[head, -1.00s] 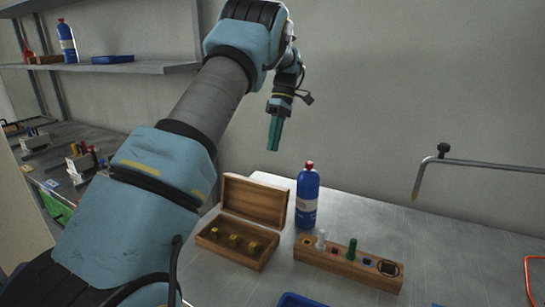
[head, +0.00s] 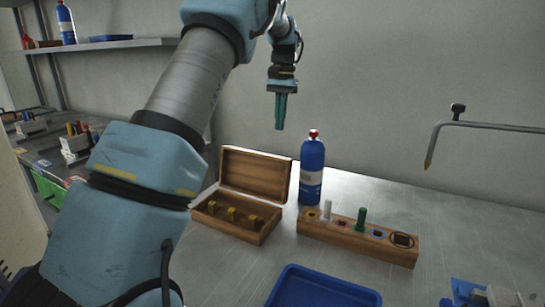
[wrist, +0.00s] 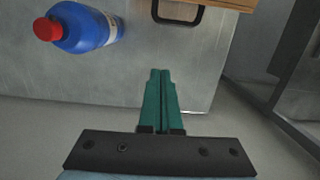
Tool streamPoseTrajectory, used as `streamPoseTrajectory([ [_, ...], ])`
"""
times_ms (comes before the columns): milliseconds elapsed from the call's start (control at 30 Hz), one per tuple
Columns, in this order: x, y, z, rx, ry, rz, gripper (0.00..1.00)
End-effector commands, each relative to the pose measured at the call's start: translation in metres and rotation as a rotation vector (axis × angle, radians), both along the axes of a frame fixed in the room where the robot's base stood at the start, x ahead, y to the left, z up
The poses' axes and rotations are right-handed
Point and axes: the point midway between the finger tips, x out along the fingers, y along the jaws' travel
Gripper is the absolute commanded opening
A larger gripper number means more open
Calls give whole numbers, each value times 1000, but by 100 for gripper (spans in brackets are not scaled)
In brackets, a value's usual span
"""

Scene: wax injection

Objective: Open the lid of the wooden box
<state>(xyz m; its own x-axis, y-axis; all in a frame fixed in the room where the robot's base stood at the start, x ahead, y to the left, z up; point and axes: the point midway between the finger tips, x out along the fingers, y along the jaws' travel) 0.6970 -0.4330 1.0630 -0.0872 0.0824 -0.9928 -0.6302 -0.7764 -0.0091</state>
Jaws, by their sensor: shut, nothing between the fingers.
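The wooden box (head: 232,228) stands on the metal table in the head view, left of the blue bottle. Its lid (head: 256,173) is raised and stands open at the back of the box. Several small yellow pieces (head: 231,214) sit inside it. My gripper (head: 280,127) hangs above the table, higher than the lid and apart from it, with its green fingers together and nothing between them. In the wrist view my gripper (wrist: 160,75) also shows with its fingers closed.
A blue bottle with a red cap (head: 312,170) stands close to the lid's right side. A wooden holder (head: 358,240) with several pegs is right of the box. A blue tray (head: 322,290) lies in front. A bent metal rod (head: 490,125) juts in at right.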

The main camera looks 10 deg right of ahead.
Motion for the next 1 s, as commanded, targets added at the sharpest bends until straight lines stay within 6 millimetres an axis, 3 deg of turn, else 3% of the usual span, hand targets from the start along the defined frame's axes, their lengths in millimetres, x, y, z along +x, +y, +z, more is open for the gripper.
streamPoseTrajectory([
  [167,-3,2,-20,3,4,-1,0],
  [567,-10,9,-99,4,5,0,0],
  [667,-22,18,-85,0,0,1,0],
  [1000,-37,31,-78,-1,1,0,0],
])
